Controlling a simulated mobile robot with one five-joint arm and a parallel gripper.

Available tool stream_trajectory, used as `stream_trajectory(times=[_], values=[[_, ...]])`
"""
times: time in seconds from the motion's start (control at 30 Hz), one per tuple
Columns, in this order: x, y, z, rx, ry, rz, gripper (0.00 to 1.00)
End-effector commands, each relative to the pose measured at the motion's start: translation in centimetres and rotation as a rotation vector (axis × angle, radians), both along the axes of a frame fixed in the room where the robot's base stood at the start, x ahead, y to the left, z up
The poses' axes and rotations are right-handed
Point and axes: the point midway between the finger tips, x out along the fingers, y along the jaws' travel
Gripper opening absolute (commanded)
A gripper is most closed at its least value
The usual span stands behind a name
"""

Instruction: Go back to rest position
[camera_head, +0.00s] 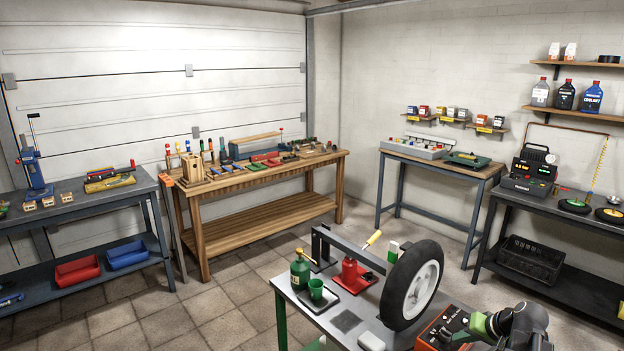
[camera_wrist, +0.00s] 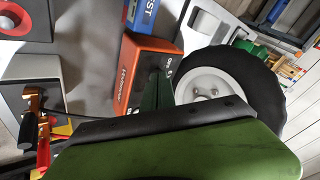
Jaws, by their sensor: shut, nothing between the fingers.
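My gripper (camera_wrist: 160,85) shows in the wrist view as a green body along the bottom with dark fingers pointing up the picture. The fingers are shut and hold nothing. In the head view my gripper (camera_head: 470,334) is at the bottom right, over the orange box with the dark top (camera_head: 445,329). The orange box also shows in the wrist view (camera_wrist: 146,60), just beyond the fingers. I cannot tell whether they touch it. The wheel with a black tyre (camera_wrist: 232,88) is right of the fingers in the wrist view. It stands upright on the near table in the head view (camera_head: 410,285).
The near grey table (camera_head: 346,320) also carries a green bottle (camera_head: 300,270), a green cup (camera_head: 316,290) and a red can (camera_head: 350,275). A wooden workbench (camera_head: 260,232) stands behind, with benches on both sides. Tiled floor (camera_head: 210,310) is clear at left of the table.

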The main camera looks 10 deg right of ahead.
Motion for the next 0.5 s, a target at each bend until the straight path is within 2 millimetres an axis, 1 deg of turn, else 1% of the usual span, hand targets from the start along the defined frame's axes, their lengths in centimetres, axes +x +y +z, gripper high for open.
stream_trajectory(times=[0.03, 0.07, 0.17, 0.2, 0.27, 0.3, 0.37, 0.4, 0.5], values=[[0.7, 2.2, -0.2, -0.004, 0.027, 0.035, 0.00], [1.0, 3.5, -0.4, -0.008, 0.046, 0.053, 0.00], [1.9, 8.1, -1.0, -0.025, 0.117, 0.121, 0.00], [2.2, 10.4, -1.3, -0.036, 0.151, 0.155, 0.00], [2.4, 14.2, -1.7, -0.060, 0.208, 0.208, 0.00], [2.5, 17.0, -2.0, -0.082, 0.251, 0.249, 0.00], [2.2, 21.4, -2.4, -0.125, 0.318, 0.309, 0.00], [1.8, 24.0, -2.5, -0.159, 0.359, 0.344, 0.00], [0.7, 29.4, -2.8, -0.241, 0.444, 0.414, 0.00]])
